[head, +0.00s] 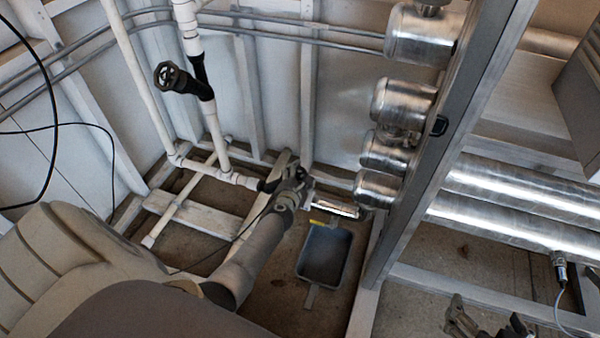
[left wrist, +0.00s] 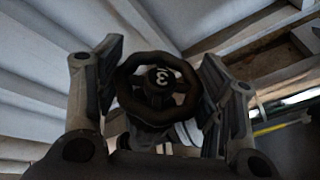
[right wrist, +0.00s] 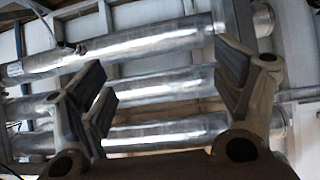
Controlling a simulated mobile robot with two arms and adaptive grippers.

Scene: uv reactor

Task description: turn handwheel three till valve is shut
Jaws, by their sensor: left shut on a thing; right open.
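Handwheel three (left wrist: 158,90) is a dark round wheel with a white "3" on its hub, which shows rotated in the left wrist view. It sits between the two fingers of my left gripper (left wrist: 160,95), which is shut on its rim. In the head view my left gripper (head: 292,182) is low near the white pipes, and its fingers and arm largely hide the wheel there. My right gripper (head: 488,328) is at the bottom right of the head view. In the right wrist view its fingers (right wrist: 165,100) are wide apart with nothing between them.
Another black handwheel (head: 170,76) sits higher on a white vertical pipe (head: 215,135). Steel cylinders (head: 380,188) hang along a grey upright post (head: 440,150). A grey tray (head: 324,254) lies on the floor. Long shiny tubes (head: 520,182) run at the right.

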